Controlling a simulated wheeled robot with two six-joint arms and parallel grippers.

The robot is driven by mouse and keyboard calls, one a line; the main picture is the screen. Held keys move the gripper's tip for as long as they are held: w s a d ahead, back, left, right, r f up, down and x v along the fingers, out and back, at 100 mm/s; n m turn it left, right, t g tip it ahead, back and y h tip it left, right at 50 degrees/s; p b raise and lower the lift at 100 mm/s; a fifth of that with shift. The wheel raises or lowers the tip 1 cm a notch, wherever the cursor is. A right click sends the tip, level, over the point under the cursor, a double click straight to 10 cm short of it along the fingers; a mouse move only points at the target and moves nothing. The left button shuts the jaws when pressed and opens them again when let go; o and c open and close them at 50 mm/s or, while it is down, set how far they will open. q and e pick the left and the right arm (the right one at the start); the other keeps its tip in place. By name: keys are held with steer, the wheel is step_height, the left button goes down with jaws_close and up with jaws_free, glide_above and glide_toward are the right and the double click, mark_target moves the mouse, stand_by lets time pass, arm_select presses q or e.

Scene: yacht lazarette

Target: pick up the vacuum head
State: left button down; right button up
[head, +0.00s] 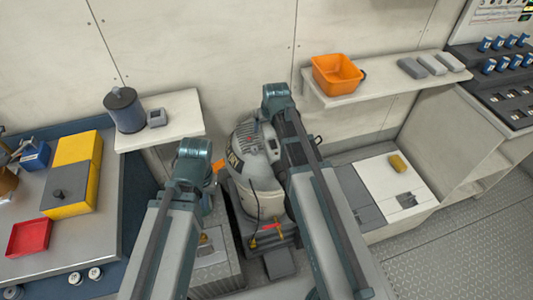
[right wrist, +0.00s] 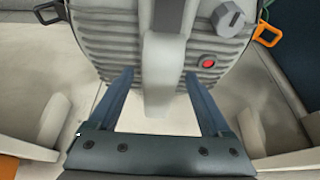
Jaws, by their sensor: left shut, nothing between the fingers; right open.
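The vacuum head (head: 250,142) is the ribbed grey top of the vacuum standing in the middle of the head view. The right wrist view shows its ribs (right wrist: 110,40), light-grey handle bar (right wrist: 162,80), grey knob and red button close up. My open right gripper (right wrist: 158,76) has one finger on each side of the handle bar; contact cannot be told. In the head view my right arm partly covers the vacuum's right side. My left gripper (head: 208,188) is shut and empty at the vacuum's left, mostly hidden by its own arm, near the orange latch (head: 218,166).
A black latch (right wrist: 48,12) is on the head's other side. The vacuum stands between the left bench (head: 100,235) and a white low cabinet (head: 385,175). A wall shelf (head: 390,84) holds an orange bin (head: 337,75); a smaller shelf (head: 185,115) holds a blue-grey canister (head: 124,110).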

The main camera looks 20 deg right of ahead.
steer(key=shift+w+f, duration=0.2)
steer(key=shift+f, duration=0.35)
steer(key=shift+r, duration=0.15)
steer(key=shift+c, duration=0.3)
jaws_close()
stand_by(0.6)
